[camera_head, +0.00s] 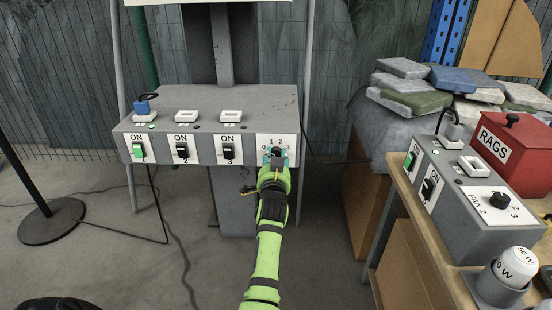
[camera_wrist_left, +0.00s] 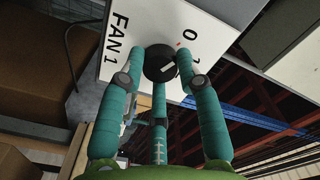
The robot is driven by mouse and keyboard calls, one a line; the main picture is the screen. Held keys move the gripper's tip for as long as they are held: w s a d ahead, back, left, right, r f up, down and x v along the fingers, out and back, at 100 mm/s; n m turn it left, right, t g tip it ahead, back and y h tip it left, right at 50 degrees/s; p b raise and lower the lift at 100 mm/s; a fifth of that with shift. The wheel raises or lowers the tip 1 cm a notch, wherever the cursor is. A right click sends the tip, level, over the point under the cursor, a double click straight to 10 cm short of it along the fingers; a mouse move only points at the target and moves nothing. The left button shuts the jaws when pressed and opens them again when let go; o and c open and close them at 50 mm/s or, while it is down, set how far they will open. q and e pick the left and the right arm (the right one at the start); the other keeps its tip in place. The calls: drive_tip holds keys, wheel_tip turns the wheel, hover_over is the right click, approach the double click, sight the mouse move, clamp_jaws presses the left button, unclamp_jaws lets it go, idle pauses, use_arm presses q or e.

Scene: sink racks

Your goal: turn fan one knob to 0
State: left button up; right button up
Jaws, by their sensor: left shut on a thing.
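The fan one knob (camera_wrist_left: 160,63) is a round black knob on a white plate printed FAN 1 in the left wrist view, with 0 and part of another numeral beside it. A pale mark shows on its face; which numeral it points to I cannot tell. In the head view the plate (camera_head: 263,140) is at the right end of the grey switch box. My left gripper (camera_head: 277,158), with teal fingers, is closed around the knob; it also shows in the left wrist view (camera_wrist_left: 162,68). It covers much of the knob in the head view. My right gripper is not in view.
The grey box (camera_head: 215,100) carries several ON switches to the left of the knob. On the right, a bench holds a second grey box with the FAN 2 knob (camera_head: 502,200), a red RAGS box (camera_head: 515,150) and a white bulb (camera_head: 516,265). The floor in front is clear.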

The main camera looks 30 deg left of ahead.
use_arm(q)
drive_tip(key=shift+s+a+n, duration=0.1)
drive_tip(key=shift+a+n, duration=0.1)
drive_tip(key=shift+n, duration=0.4)
drive_tip(key=o, duration=1.1)
drive_tip(key=shift+f, duration=0.1)
drive_tip(key=shift+o, duration=0.2)
drive_tip(key=shift+d, duration=0.1)
drive_tip(key=r, duration=0.8)
drive_tip(key=shift+a+r, duration=0.2)
drive_tip(key=shift+a, duration=0.2)
drive_tip(key=shift+d+r, duration=0.35)
drive_tip(key=shift+r, duration=0.55)
